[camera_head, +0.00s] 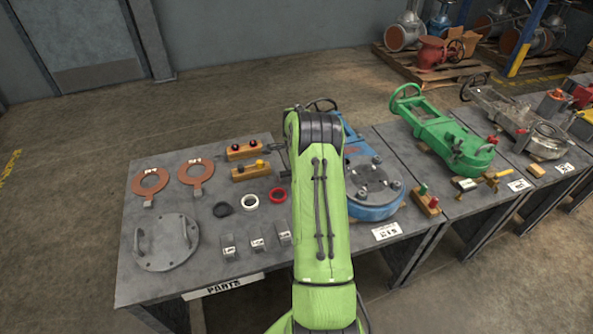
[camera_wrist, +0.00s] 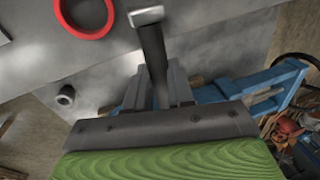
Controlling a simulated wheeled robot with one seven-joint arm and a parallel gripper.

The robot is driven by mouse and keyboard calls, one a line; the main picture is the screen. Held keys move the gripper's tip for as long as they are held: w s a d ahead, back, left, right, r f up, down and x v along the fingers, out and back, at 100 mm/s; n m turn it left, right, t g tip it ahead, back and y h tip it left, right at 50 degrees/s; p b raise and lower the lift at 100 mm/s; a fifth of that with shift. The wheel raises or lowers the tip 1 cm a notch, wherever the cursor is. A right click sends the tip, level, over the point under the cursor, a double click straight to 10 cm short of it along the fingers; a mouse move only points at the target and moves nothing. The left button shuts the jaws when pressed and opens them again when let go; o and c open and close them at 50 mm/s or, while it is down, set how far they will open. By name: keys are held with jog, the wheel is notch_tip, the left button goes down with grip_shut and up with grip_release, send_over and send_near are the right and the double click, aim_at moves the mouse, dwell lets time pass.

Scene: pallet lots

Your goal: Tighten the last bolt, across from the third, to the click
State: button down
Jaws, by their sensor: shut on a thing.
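In the wrist view my gripper (camera_wrist: 157,88) is shut on a dark bar-shaped tool (camera_wrist: 152,55) with a silver end (camera_wrist: 146,16), likely a wrench. In the head view my green arm hides the gripper and most of the tool. The blue valve (camera_head: 374,211) stands right of my arm, with a round flange face (camera_head: 370,178) carrying several bolt heads, such as one at its right edge (camera_head: 396,187). My arm covers part of the flange. In the wrist view only the blue valve frame (camera_wrist: 265,92) shows; the tool appears apart from it, and no bolt is visible.
The grey parts table (camera_head: 180,271) holds a blind flange (camera_head: 165,242), copper rings (camera_head: 150,182), a red ring (camera_head: 278,195), also in the wrist view (camera_wrist: 61,12), and small blocks. A green valve (camera_head: 450,138) stands farther right. The floor at left is clear.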

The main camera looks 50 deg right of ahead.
jog(key=shift+w+d, duration=0.1)
jog(key=shift+w+d+m, duration=0.45)
jog(key=shift+w+m, duration=0.1)
jog(key=shift+m, duration=0.05)
jog(key=shift+s+a+n, duration=0.6)
jog(key=shift+s+n, duration=0.1)
jog(key=shift+s, duration=0.1)
jog(key=shift+r, duration=0.9)
dwell(2.8)
